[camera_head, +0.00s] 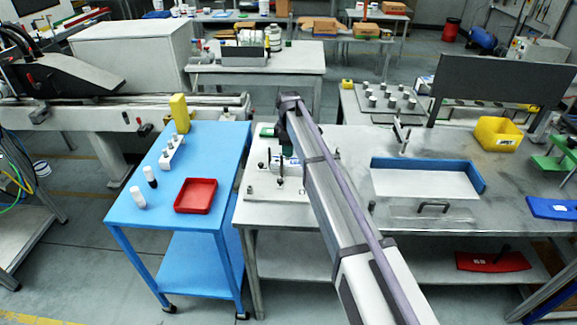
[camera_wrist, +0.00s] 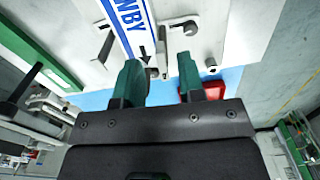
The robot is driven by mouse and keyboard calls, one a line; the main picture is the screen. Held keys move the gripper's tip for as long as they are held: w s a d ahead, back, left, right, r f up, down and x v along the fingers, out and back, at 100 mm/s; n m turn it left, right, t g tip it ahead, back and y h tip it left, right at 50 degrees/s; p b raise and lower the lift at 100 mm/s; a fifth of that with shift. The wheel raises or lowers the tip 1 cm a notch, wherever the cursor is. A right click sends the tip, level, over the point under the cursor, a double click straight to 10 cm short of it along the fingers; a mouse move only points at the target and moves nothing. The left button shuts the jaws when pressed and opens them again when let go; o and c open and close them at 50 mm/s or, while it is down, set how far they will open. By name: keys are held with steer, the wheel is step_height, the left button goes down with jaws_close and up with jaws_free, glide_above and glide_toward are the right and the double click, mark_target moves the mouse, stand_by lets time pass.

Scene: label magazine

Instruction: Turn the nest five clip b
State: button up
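A pale fixture plate (camera_head: 272,185) lies on the bench under my gripper (camera_head: 286,150). I cannot tell which is clip b of nest five. My gripper (camera_wrist: 157,72) shows two green fingers held apart. A small metal post (camera_wrist: 153,73) appears between them, with gaps visible, apparently not clamped. Small pegs (camera_head: 280,182) stand on the plate.
Right are a blue-edged white tray (camera_head: 425,180), a black handle (camera_head: 433,207) and a yellow bin (camera_head: 497,134). My arm crosses the bench front.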

step_height(320, 180, down, 3)
steer(key=shift+f+b, duration=0.1)
steer(key=shift+b, duration=0.65)
steer(key=shift+r, duration=0.2)
jaws_close()
